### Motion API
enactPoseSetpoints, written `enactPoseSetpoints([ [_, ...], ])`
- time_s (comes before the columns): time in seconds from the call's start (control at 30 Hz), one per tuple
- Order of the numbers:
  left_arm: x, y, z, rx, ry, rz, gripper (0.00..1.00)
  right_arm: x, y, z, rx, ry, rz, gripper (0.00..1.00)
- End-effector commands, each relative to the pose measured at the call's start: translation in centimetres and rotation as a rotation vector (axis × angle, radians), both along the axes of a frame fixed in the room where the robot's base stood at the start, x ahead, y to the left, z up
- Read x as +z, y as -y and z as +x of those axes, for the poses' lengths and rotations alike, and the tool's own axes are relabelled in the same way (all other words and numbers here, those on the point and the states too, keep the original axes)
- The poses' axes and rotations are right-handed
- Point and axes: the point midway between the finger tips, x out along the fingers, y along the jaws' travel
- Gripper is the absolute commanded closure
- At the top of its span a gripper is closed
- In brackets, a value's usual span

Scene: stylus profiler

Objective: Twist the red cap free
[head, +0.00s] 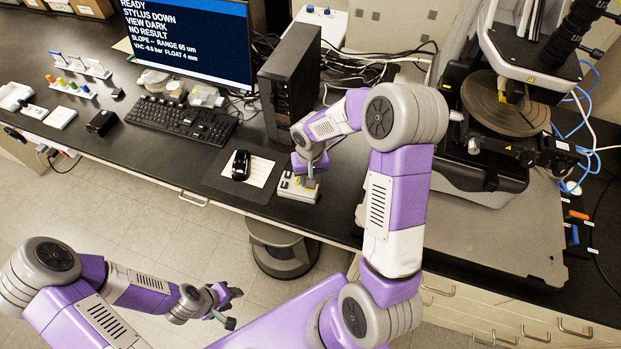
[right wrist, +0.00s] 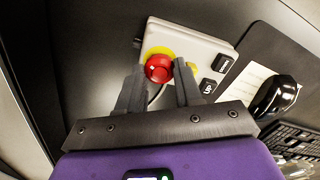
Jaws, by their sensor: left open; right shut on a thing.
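The red cap (right wrist: 158,68) is a round mushroom button on a yellow disc, on a pale control box (right wrist: 205,50) with black labelled buttons. In the head view the control box (head: 298,190) sits near the bench's front edge, and my right gripper (head: 308,176) reaches down over it, hiding the cap. In the right wrist view my right gripper (right wrist: 160,72) has one finger on each side of the cap and is shut on it. My left gripper (head: 230,306) is open and empty, out over the floor in front of the bench.
A black mouse (head: 241,165) on a dark mat (head: 215,182) lies left of the box. A black computer tower (head: 290,85) stands behind it. A keyboard (head: 182,120) and monitor (head: 187,40) are further left. The profiler (head: 505,105) stands to the right. A stool (head: 282,250) is below.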

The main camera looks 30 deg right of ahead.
Motion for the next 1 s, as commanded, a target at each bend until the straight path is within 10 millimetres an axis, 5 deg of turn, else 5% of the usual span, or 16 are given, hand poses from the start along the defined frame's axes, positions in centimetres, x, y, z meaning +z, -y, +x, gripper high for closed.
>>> enactPoseSetpoints([
  [0.2,0.0,0.0,0.0,0.0,0.0,0.0,0.57,-0.1,0.0,0.0,0.002,-0.001,0.0,0.36],
  [0.57,0.1,0.0,0.0,0.0,0.0,0.0,0.57,0.2,-0.1,0.0,0.004,0.0,0.001,0.36],
  [1.0,3.0,0.0,0.0,0.0,0.0,0.0,0.57,4.3,0.0,0.0,0.005,0.001,0.0,0.36],
])
